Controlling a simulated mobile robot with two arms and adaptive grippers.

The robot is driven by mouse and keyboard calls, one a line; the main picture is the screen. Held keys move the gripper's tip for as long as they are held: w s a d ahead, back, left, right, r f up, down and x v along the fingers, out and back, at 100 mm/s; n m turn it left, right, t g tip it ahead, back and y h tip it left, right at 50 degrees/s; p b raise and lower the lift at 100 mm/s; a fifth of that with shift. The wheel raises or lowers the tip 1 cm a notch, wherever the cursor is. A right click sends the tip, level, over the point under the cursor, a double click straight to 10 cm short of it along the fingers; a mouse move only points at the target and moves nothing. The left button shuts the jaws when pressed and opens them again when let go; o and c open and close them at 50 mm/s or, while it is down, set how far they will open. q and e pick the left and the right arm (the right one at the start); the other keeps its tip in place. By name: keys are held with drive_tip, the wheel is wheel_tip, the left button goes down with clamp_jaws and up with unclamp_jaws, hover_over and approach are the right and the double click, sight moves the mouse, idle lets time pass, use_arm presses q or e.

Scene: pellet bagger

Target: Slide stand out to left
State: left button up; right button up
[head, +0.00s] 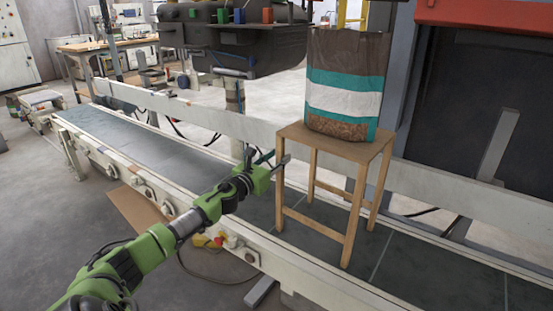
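The stand is a wooden stool (291,139) with a square seat and straight legs. It stands upright on the dark conveyor belt. A filled bag (343,83) with brown, teal and white bands stands upright on its seat. My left gripper (271,160) is at the stool's left side, close to the left edge of the seat and the near-left leg. Its fingers look spread apart, with nothing clearly between them. I cannot tell whether a finger touches the stool. My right gripper is out of view.
The belt (150,138) runs from back left to front right between pale side rails (210,117). The belt left of the stool is clear. A dark machine (240,45) hangs over the far side behind. A red-topped unit (485,14) stands at right. Cardboard (135,208) lies on the floor.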

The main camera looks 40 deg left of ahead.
use_arm(q)
drive_tip(key=shift+d, duration=0.1)
drive_tip(key=shift+s+f, duration=0.15)
drive_tip(key=shift+s, duration=0.35)
drive_tip(key=s+d, duration=0.1)
drive_tip(key=s, duration=1)
drive_tip(key=shift+d, duration=0.3)
